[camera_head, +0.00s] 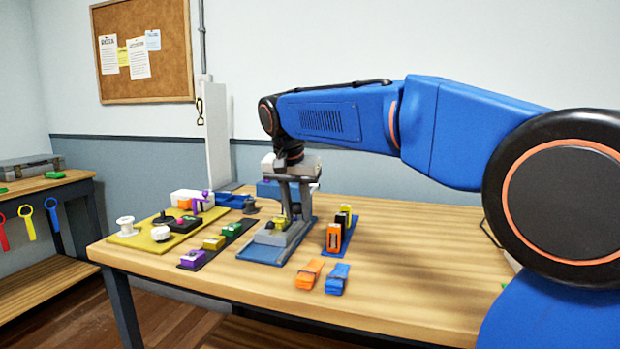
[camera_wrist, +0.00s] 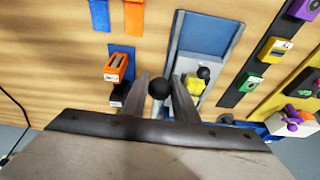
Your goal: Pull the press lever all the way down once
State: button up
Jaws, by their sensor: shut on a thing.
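The press (camera_head: 291,236) stands near the middle of the table on a blue base plate (camera_wrist: 208,35) with grey side rails. A yellow piece (camera_head: 279,223) sits low in the press; it also shows in the wrist view (camera_wrist: 195,85), beside a second, smaller black ball (camera_wrist: 204,72). My gripper (camera_wrist: 161,84) is shut on the round black knob of the press lever (camera_wrist: 159,89), with one finger on each side of it. The lever's shaft is hidden in the wrist view. In the head view my wrist is over the press, and the lever cannot be made out.
An orange strap (camera_head: 309,274) and a blue strap (camera_head: 337,279) lie in front. A blue strip with an orange block (camera_head: 334,238) is right of the press. A dark strip with coloured buckles (camera_head: 214,243) and a yellow board (camera_head: 128,239) are left. The table's right side looks clear.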

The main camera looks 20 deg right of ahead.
jog(key=shift+a+x, duration=0.2)
jog(key=shift+x, duration=1)
jog(key=shift+s+d+f, duration=0.1)
jog(key=shift+s+f, duration=0.1)
jog(key=shift+w+d+f, duration=0.1)
jog(key=shift+w+f, duration=0.05)
jog(key=shift+f, duration=0.4)
